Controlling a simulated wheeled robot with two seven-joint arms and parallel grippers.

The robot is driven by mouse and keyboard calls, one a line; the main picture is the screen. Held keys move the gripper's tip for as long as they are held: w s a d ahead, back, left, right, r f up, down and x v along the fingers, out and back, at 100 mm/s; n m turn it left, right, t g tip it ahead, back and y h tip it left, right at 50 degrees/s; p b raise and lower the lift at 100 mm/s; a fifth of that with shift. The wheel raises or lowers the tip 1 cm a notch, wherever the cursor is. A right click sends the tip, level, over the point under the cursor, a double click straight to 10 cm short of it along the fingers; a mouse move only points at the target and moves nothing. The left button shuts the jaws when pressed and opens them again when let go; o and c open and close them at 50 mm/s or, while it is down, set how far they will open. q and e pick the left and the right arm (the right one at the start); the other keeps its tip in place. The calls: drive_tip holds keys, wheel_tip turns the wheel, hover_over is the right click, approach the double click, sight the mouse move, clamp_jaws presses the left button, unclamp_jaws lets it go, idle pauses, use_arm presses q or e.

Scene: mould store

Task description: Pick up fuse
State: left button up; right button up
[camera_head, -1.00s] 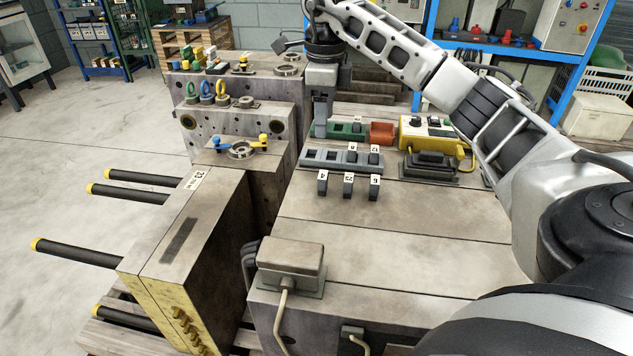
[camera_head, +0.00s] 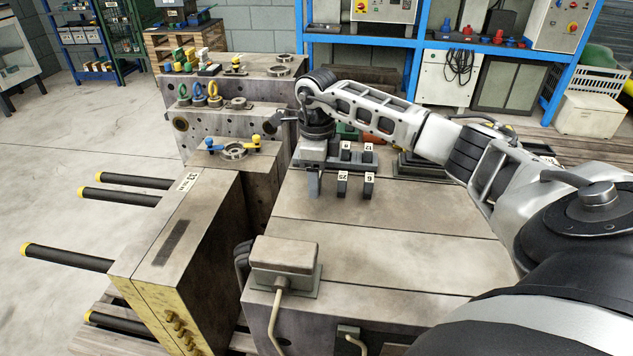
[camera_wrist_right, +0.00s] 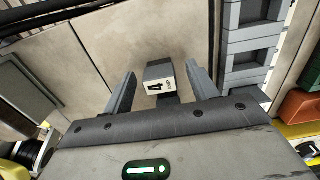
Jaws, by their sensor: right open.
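A small grey fuse with a white label reading 4 (camera_wrist_right: 158,72) shows in the right wrist view between the two fingers of my right gripper (camera_wrist_right: 161,69). The gripper is open, with a gap on both sides of the fuse. In the head view my right gripper (camera_head: 314,180) is low over the block top at the left end of a short row and hides most of this fuse. Fuse 25 (camera_head: 342,188) and fuse 6 (camera_head: 368,189) stand to its right. My left gripper is in neither view.
Behind the row is a grey slotted rack (camera_wrist_right: 245,45) holding two labelled fuses (camera_head: 367,153). A dark connector (camera_head: 420,166) lies right of it, partly behind my arm. A box with a cable (camera_head: 285,256) sits nearer. The block top (camera_head: 390,240) is bare in front.

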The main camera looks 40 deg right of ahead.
drive_tip(key=shift+f, duration=0.45)
drive_tip(key=shift+c, duration=0.4)
drive_tip(key=c, duration=1)
drive_tip(key=shift+r, duration=0.15)
